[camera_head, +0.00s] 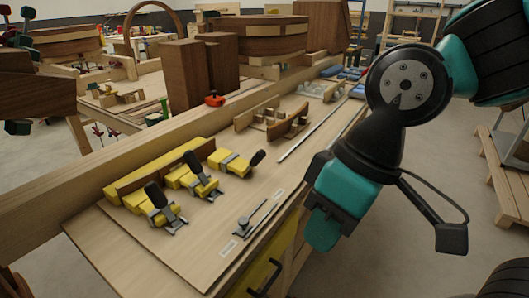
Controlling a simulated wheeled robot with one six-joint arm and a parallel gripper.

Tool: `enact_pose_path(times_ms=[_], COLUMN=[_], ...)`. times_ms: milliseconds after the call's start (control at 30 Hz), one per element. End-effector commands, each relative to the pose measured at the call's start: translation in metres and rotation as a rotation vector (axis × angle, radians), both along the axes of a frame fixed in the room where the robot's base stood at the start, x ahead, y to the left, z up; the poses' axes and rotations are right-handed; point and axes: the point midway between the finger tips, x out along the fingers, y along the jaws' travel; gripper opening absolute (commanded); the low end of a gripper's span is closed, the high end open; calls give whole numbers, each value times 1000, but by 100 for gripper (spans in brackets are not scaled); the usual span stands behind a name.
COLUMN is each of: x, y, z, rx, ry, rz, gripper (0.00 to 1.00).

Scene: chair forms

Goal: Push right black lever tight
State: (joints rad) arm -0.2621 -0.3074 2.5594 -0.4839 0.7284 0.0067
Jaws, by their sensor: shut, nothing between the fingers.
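Three yellow toggle clamps with black levers stand along a curved yellow and brown wood form on the bench board. The right black lever (258,158) leans out to the right of its yellow clamp (232,163), lower than the other two. The middle black lever (193,165) and left black lever (155,195) stand up, tilted to the left. My gripper (322,236) is at the end of the teal and black arm, to the right of the board's edge. It is shut and empty, apart from the right lever. Its fingertips are hard to make out.
A metal clamp with a rod (252,222) lies in front of the yellow clamps. Wooden jigs (273,122), a long metal bar (308,131) and a small red clamp (214,99) are farther back. Tall brown blocks (183,77) stand behind. Bare board lies between the right lever and my gripper.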

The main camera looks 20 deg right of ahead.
Motion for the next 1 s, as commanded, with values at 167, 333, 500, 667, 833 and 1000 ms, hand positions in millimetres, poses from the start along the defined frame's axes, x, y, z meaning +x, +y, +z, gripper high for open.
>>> enact_pose_path(times_ms=[167, 333, 500, 667, 833, 1000], x=[34, 115, 201, 251, 270, 281], y=[8, 6, -41, -107, -147, -145], z=[-28, -76, -116, -144, -155, -156], rx=[109, 419, 836, 1205, 1418, 1446], ry=[104, 401, 836, 1242, 1485, 1525], rz=[-261, -875, -1499, -1861, -1986, -1999], gripper=[0, 0, 0, 0, 0, 0])
